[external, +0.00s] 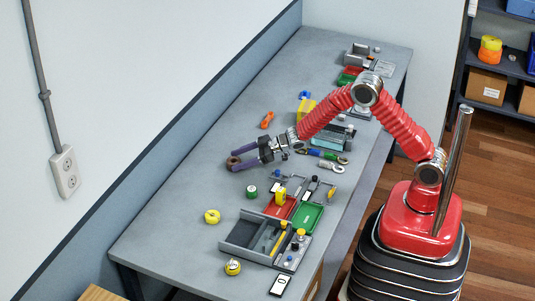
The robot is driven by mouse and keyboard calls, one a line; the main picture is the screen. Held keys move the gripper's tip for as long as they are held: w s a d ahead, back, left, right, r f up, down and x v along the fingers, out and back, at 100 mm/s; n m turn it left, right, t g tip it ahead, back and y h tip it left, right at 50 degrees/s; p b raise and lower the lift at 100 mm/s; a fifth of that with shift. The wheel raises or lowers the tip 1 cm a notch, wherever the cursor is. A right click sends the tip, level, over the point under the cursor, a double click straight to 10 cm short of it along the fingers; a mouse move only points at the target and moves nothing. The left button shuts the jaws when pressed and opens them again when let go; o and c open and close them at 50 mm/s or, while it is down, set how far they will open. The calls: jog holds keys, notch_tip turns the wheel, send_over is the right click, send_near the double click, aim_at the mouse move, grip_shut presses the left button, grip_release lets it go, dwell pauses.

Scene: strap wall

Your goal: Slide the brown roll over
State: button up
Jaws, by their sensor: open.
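The brown roll (233,162) is a small, dark brown thing on the grey workbench (180,220), left of the middle. My gripper (238,160) has dark purple-grey fingers and reaches in from the right, low over the bench. Its fingers are apart, with the brown roll at their tips, seemingly between them. I cannot tell whether they touch it. The fingers hide part of the roll.
A green roll (252,191) and a yellow roll (212,216) stand nearer the front. A grey divided tray (240,240), a red tray (280,207) and a green tray (308,217) hold small items. An orange tool (267,120) lies behind my gripper. The bench left of it is clear.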

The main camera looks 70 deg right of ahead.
jog(key=shift+w+a+f, duration=0.1)
jog(key=shift+w, duration=0.05)
jog(key=shift+c, duration=0.6)
jog(key=c, duration=1)
jog(key=shift+d, duration=10)
jog(key=shift+c, duration=0.2)
jog(key=o, duration=1.1)
jog(key=shift+o, duration=0.2)
